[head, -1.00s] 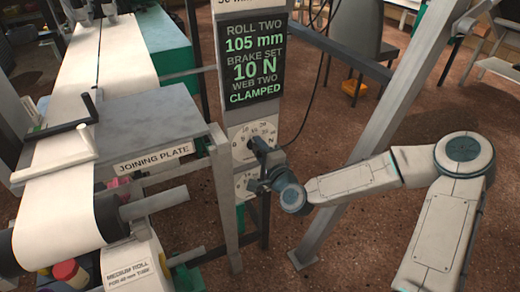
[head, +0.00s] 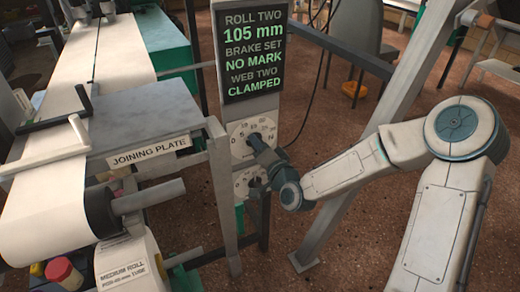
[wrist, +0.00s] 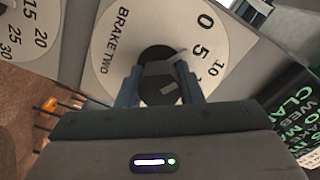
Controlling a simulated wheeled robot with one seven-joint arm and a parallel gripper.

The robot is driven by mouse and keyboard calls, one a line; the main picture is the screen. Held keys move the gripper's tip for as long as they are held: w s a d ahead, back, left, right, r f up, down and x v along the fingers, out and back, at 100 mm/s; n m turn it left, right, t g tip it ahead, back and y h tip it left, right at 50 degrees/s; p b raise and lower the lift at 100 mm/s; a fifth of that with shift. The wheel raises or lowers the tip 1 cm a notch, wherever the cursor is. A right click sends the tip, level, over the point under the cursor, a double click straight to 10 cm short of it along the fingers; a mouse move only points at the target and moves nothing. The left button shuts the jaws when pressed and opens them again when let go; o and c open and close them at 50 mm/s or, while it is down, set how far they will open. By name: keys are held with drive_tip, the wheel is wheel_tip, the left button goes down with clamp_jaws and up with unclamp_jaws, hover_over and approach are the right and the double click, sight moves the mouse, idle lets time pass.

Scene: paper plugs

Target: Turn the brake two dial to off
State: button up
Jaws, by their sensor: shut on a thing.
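The brake two dial (wrist: 110,60) is a white round plate in the wrist view, with its label and the marks 0, 5 and 10 showing. Its black knob (wrist: 158,78) sits between the two fingers of my gripper (wrist: 158,90), which is shut on it. A pale pointer shows beside the knob, toward the 0 and 5 marks; its exact reading is unclear. In the head view my gripper (head: 262,150) reaches the upper dial (head: 240,130) on the post and covers part of it. The screen (head: 252,50) above reads brake set NO MARK, web two CLAMPED.
A second dial (head: 240,183) sits just below on the same post; it also shows in the wrist view (wrist: 25,30). The joining plate (head: 150,125) and a paper roll stand to the left. A slanted metal beam (head: 385,95) stands behind my arm.

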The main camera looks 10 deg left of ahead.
drive_tip(key=shift+f+n+b, duration=0.1)
drive_tip(key=shift+n+b, duration=0.65)
drive_tip(key=shift+n, duration=0.45)
drive_tip(key=o, duration=1)
drive_tip(key=shift+d, duration=0.1)
